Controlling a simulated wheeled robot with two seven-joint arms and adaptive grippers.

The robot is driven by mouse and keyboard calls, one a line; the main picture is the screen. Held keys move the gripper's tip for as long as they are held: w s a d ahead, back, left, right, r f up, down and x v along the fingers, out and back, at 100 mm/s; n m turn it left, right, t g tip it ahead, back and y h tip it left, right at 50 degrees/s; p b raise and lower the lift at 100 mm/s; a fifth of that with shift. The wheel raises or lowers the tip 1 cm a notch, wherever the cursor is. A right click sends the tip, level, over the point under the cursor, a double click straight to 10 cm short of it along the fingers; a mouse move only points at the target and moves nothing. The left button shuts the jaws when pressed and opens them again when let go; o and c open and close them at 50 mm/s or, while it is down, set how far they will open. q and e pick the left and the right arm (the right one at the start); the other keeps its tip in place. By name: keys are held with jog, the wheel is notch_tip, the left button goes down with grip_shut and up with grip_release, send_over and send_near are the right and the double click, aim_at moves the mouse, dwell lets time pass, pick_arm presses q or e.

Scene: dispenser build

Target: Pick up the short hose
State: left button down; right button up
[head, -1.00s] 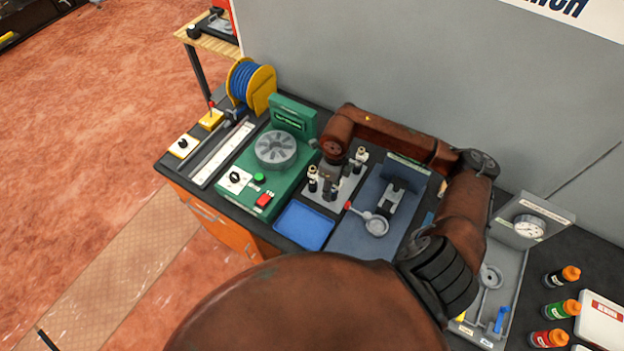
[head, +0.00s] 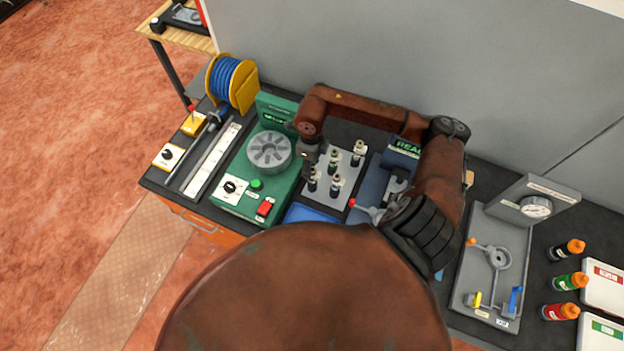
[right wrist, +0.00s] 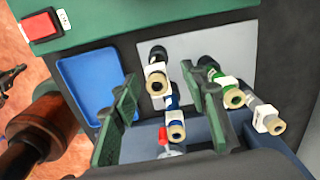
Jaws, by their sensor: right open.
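No separate short hose can be told apart with certainty. Several upright fittings with white tags and tan ends stand on a grey plate (head: 352,172). In the right wrist view they include a black one (right wrist: 155,76), a blue one (right wrist: 174,118), a green one (right wrist: 226,88) and a grey one (right wrist: 262,112). My right gripper (head: 312,152) is above the plate's upper left edge in the head view. In the right wrist view its two green pads (right wrist: 165,112) are apart, with the black and blue fittings showing between them and nothing gripped. My left gripper does not show.
A blue tray (right wrist: 88,88) lies beside the plate. A green machine (head: 240,192) with a grey rotor stands left, and a yellow reel of blue hose (head: 232,82) behind it. A grey gauge station (head: 488,262) and several bottles (head: 566,282) are at right.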

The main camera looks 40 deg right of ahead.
aim_at(313, 175)
jog(key=f, duration=0.1)
jog(key=f+p, duration=0.1)
jog(key=f, duration=0.1)
jog(key=shift+s+a+f, duration=0.1)
jog(key=shift+s+f, duration=0.15)
jog(key=shift+s, duration=0.15)
jog(key=shift+f+p, duration=0.35)
jog(key=shift+f, duration=0.45)
jog(key=shift+c, duration=0.3)
jog(key=c, duration=0.8)
grip_shut()
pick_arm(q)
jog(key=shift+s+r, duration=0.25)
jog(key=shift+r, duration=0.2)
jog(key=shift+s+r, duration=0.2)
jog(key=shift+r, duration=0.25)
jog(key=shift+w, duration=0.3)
